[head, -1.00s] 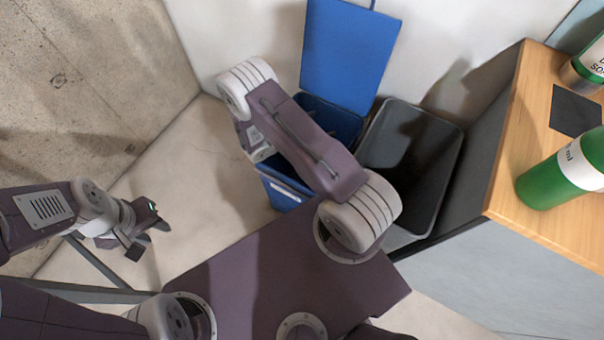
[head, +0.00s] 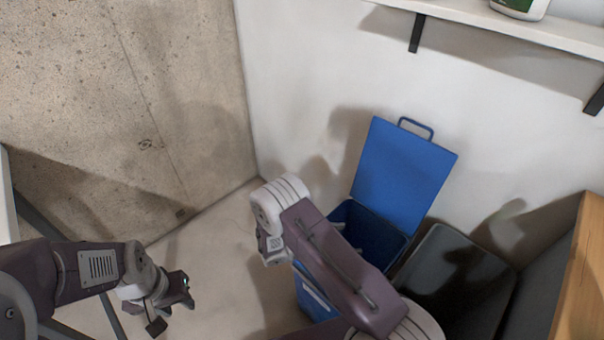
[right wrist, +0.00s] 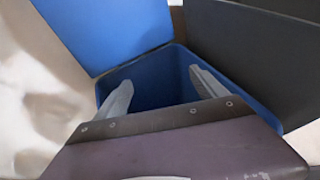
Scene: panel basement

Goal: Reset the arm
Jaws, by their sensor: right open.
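My right gripper (right wrist: 161,80) is open and empty in the right wrist view. Its two grey fingers stand wide apart above the open blue bin (right wrist: 160,88).
The bin's blue lid (head: 405,175) stands raised near the white wall. A dark grey bin (head: 455,285) is right of it, with a wooden-topped counter (head: 582,285) at the right edge. A white shelf (head: 500,28) holds a container (head: 520,8). Floor (head: 215,260) is free at left.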

